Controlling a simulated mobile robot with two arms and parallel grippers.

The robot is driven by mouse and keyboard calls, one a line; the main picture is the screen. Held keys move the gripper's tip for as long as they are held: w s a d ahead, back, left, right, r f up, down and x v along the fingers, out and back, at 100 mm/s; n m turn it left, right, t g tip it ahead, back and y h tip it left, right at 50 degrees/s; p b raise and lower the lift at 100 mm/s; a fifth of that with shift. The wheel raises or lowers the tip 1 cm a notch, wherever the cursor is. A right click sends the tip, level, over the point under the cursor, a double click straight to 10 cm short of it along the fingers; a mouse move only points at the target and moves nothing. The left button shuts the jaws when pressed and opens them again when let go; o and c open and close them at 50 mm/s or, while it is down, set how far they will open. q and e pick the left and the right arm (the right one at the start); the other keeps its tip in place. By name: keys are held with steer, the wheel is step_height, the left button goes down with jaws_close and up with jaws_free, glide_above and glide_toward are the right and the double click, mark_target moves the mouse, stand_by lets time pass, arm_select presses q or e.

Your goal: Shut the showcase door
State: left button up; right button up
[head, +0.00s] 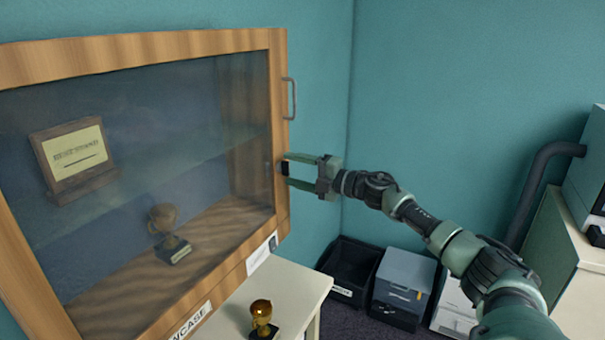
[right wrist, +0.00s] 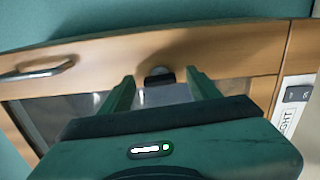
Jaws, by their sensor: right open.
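The showcase (head: 228,285) stands at the left in the head view, with a wood-framed glass door (head: 279,130). A grey bar handle (head: 291,98) is on the door's right edge; it also shows at the left of the right wrist view (right wrist: 38,72). The door lies close over the case front; I cannot tell whether a gap is left. My right gripper (head: 285,172) is open, its fingertips at the door's right frame, below the handle. In the right wrist view the fingers point at the wooden frame (right wrist: 230,50); contact is unclear. My left gripper is not in view.
Behind the glass are a plaque (head: 75,155) and a trophy (head: 168,230). A small gold trophy (head: 262,318) stands on the white table (head: 300,290) before the case. A black bin (head: 347,262) and grey boxes (head: 404,275) sit on the floor.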

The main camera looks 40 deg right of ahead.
steer(key=b+v, duration=0.4)
steer(key=v, duration=0.3)
steer(key=shift+s, duration=0.25)
steer(key=shift+d, duration=0.1)
stand_by(0.4)
